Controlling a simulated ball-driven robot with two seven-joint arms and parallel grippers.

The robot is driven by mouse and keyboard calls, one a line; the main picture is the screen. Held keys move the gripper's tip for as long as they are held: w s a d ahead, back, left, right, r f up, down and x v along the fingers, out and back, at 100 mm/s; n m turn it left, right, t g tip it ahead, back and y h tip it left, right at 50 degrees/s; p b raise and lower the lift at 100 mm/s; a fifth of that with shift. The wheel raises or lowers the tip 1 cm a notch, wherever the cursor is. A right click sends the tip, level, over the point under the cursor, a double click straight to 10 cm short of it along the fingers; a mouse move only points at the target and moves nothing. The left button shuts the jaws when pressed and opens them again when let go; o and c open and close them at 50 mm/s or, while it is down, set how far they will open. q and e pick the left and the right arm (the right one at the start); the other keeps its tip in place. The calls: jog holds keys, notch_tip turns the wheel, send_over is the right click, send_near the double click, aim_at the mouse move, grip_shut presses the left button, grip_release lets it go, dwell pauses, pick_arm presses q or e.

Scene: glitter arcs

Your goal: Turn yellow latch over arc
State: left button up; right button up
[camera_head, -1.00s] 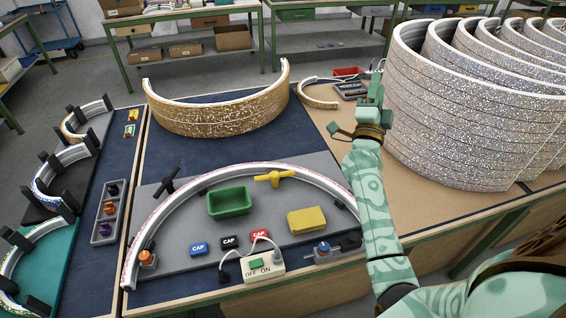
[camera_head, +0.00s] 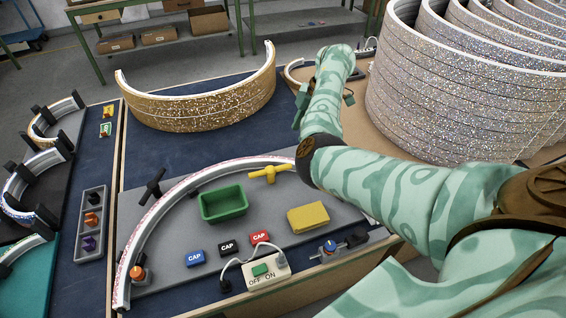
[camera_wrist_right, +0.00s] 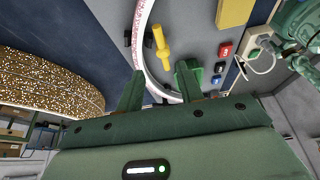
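The yellow latch (camera_head: 270,174), a T-shaped handle, sits by the upper part of the white-edged arc (camera_head: 181,188) on the grey board. In the wrist view the yellow latch (camera_wrist_right: 161,42) lies beyond my right fingertips, roughly between them in the picture and apart from them. The arc (camera_wrist_right: 143,35) passes close beside it. My right gripper (camera_wrist_right: 160,78) is open and empty, its two green fingers spread. In the head view my forearm hides much of that gripper. My left gripper is not in the head view.
A black latch (camera_head: 153,187) stands further left on the arc. A green bin (camera_head: 223,204), a yellow block (camera_head: 308,218), several caps and a switch box (camera_head: 254,272) occupy the board. A gold glitter arc (camera_head: 200,100) stands behind; large glitter rings (camera_head: 425,105) stand right.

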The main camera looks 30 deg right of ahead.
jog(key=b, duration=0.5)
send_near(270, 175)
jog(key=f, duration=0.2)
jog(key=d+f, duration=0.1)
jog(key=f, duration=0.1)
jog(key=w+f, duration=0.1)
jog(key=f, duration=0.1)
jog(key=shift+w+d+f, duration=0.1)
jog(key=shift+d+f, duration=0.1)
jog(key=shift+f, duration=0.2)
grip_shut()
